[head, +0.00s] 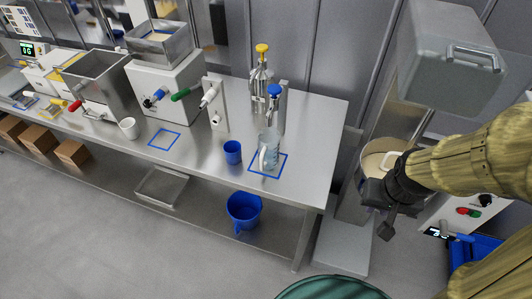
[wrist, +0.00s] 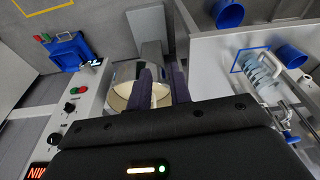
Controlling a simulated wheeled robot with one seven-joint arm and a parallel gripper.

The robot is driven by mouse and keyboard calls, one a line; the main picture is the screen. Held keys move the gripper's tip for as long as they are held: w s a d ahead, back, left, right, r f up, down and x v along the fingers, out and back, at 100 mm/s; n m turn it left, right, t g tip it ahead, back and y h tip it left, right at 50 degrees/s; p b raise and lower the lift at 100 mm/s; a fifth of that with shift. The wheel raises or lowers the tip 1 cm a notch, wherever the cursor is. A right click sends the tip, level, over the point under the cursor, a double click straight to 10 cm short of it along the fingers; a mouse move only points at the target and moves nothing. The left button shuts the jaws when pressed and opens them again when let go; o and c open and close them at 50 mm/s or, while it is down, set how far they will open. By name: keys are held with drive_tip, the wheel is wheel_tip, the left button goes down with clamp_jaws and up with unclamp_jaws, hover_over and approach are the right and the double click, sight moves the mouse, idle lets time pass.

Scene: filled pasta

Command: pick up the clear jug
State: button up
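The clear jug (head: 268,150) stands upright on the steel table, inside a blue outlined square (head: 256,168) under a blue-topped dispenser. Its handle faces the front left in the head view. The jug also shows in the wrist view (wrist: 262,74), at the right, away from my fingers. My gripper (head: 376,207) is well to the right of the jug, beyond the table's right end, in front of a round container. In the wrist view my gripper (wrist: 163,84) has its two dark fingers apart with nothing held between them; the round container shows behind them.
A blue cup (head: 232,152) stands just left of the jug. The blue-topped dispenser (head: 274,105) and a yellow-topped one (head: 261,70) stand behind it. A blue bucket (head: 244,211) is on the lower shelf. The round container (head: 378,160) is near my gripper.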

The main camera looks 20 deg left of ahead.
drive_tip(key=shift+f, duration=0.1)
drive_tip(key=w+a+f+n+t+b, duration=0.2)
drive_tip(key=w+f+n+b, duration=0.4)
drive_tip(key=f, duration=0.5)
drive_tip(key=w+a+f+n+t+y+b, duration=0.2)
drive_tip(key=w+a+f+n+y+b, duration=0.15)
drive_tip(key=a+f+y, duration=0.55)
drive_tip(key=a+t+y+b, duration=0.3)
drive_tip(key=a+t+y, duration=0.1)
drive_tip(key=a, duration=0.4)
drive_tip(key=shift+s+a+n+y, duration=0.15)
drive_tip(key=shift+s+n+y, duration=0.1)
drive_tip(key=shift+n+y, duration=0.3)
drive_tip(key=shift+f, duration=0.1)
